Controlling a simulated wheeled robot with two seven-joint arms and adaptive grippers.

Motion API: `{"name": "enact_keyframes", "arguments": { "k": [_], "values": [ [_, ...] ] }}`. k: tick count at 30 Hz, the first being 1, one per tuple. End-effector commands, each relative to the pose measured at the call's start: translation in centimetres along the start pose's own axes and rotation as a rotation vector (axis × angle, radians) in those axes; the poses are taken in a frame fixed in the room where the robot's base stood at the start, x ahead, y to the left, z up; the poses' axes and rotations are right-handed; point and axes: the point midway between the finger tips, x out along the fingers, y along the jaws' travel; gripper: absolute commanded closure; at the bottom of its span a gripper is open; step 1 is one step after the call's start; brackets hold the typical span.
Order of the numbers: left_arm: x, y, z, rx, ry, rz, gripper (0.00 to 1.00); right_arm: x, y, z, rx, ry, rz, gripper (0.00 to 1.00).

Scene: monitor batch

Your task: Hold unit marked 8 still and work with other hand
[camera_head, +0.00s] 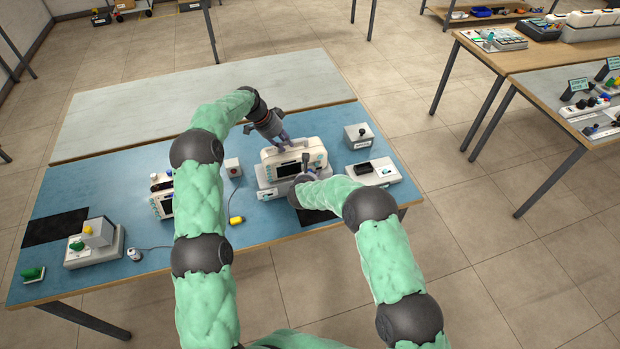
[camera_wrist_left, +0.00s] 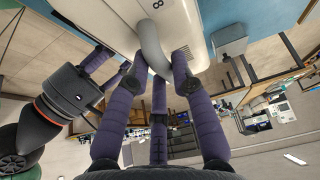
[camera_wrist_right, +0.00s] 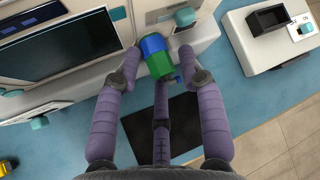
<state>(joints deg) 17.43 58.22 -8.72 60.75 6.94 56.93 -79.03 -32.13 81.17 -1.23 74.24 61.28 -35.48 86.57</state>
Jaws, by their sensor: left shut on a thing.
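The unit marked 8 is a cream monitor (camera_head: 312,152) with a dark screen, upright on a pale base on the blue mat. In the left wrist view its top shows the 8 and a grey carry handle (camera_wrist_left: 152,48). My left gripper (camera_head: 284,142) is shut on that handle from behind; its fingers also show in the left wrist view (camera_wrist_left: 155,75). My right gripper (camera_wrist_right: 160,55) is in front of the unit, its fingers spread around a blue and green plug (camera_wrist_right: 156,57) at the unit's front. Gaps show beside the plug. In the head view my right arm hides this spot.
To the right stand a grey box with a black knob (camera_head: 358,135) and a pale tray with a black holder (camera_head: 373,171). A second monitor (camera_head: 162,203) stands left, partly behind my left arm. A yellow plug (camera_head: 237,220) and a cable lie on the mat.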

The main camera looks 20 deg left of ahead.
Motion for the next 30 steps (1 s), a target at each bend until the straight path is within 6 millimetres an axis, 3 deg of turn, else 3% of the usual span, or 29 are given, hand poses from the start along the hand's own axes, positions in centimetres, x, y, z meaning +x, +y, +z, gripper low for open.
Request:
{"name": "enact_keyframes", "arguments": {
  "k": [14,30],
  "values": [
    [0.3,0.2,0.1,-0.001,-0.003,0.007,1.0,-0.7,0.0,0.0,-0.002,0.0,0.001,0.51],
    [0.3,0.2,0.1,-0.001,-0.003,0.007,1.0,-7.8,0.0,0.1,-0.002,-0.001,0.0,0.51]
  ]
}}
